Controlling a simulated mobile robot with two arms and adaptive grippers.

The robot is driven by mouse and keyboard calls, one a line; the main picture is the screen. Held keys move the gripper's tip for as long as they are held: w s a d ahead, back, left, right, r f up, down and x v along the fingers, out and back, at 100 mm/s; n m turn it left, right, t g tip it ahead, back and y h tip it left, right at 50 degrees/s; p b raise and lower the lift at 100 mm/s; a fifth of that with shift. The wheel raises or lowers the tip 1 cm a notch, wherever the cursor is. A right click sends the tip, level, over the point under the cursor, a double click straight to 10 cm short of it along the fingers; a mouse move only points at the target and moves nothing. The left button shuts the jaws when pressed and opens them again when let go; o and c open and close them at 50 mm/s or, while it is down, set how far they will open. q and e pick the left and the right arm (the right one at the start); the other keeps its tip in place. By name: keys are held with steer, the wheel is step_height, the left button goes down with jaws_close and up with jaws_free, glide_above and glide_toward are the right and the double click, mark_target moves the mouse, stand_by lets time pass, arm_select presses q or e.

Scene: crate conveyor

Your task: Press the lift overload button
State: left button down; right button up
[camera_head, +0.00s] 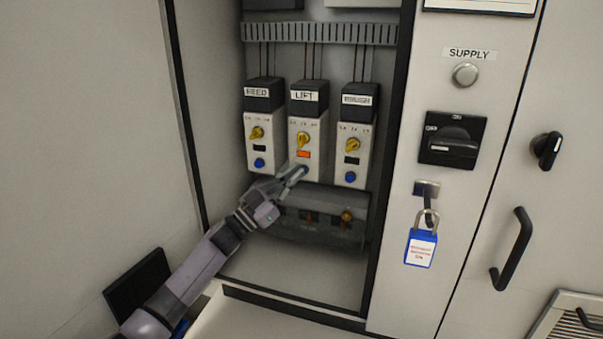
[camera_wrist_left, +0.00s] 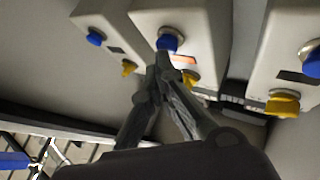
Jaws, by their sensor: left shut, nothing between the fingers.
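The lift overload unit (camera_head: 305,135) is the middle of three white units with black tops, labelled LIFT. It has a yellow knob (camera_head: 303,139), an orange window (camera_head: 303,154) and a blue button (camera_wrist_left: 168,42) low on its face. My left gripper (camera_head: 300,172) is shut and empty, its fingertips at the lower part of the lift unit, covering the blue button in the head view. In the left wrist view, the fingertips (camera_wrist_left: 163,58) are right by the blue button; whether they touch it I cannot tell. My right gripper is not in view.
The left unit (camera_head: 259,125) and right unit (camera_head: 354,135) stand close on either side, each with a blue button and a dark window. A dark block (camera_head: 320,215) sits below. A blue padlock (camera_head: 421,246) hangs on the cabinet panel at right.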

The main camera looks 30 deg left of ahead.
arm_select(q)
steer(key=shift+w+a, duration=0.1)
steer(key=shift+w, duration=0.15)
steer(key=shift+s, duration=0.1)
stand_by(0.6)
steer(key=shift+s+d+p, duration=0.25)
steer(key=shift+s+p, duration=0.2)
steer(key=shift+s, duration=0.25)
steer(key=shift+s+d+p, duration=0.2)
steer(key=shift+s+p, duration=0.3)
steer(key=shift+s, duration=0.3)
steer(key=shift+s+d+p, duration=0.15)
steer(key=shift+s+p, duration=0.4)
steer(key=shift+s, duration=0.3)
steer(key=shift+s+d+p, duration=0.2)
steer(key=shift+s+p, duration=0.3)
steer(key=shift+s, duration=0.3)
